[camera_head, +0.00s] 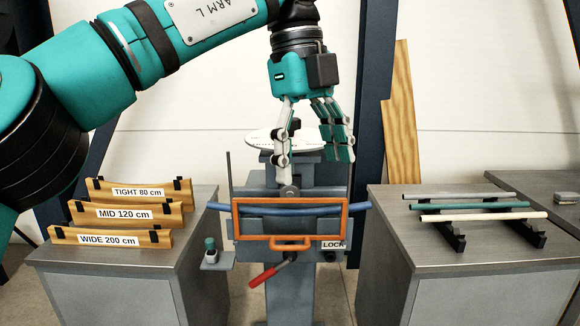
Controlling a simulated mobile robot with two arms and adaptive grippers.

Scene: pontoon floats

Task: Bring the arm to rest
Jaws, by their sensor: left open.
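My left gripper (312,156) hangs down from my teal left arm (215,22), labelled "ARM L". Its fingers are spread apart with nothing between them. It hovers above a grey bench machine (290,300), in front of a white oval plate (258,139). Below it, a blue tube (222,207) lies across the machine, behind an orange frame (290,237), and sticks out at both sides. My right gripper does not show.
On the left bench (195,215) stand wooden formers marked tight (138,191), mid (125,212) and wide (108,238). On the right bench (400,250), a black rack (455,240) holds three rods. A red-handled lever (264,276) juts out below the orange frame, near a "LOCK" label (333,244).

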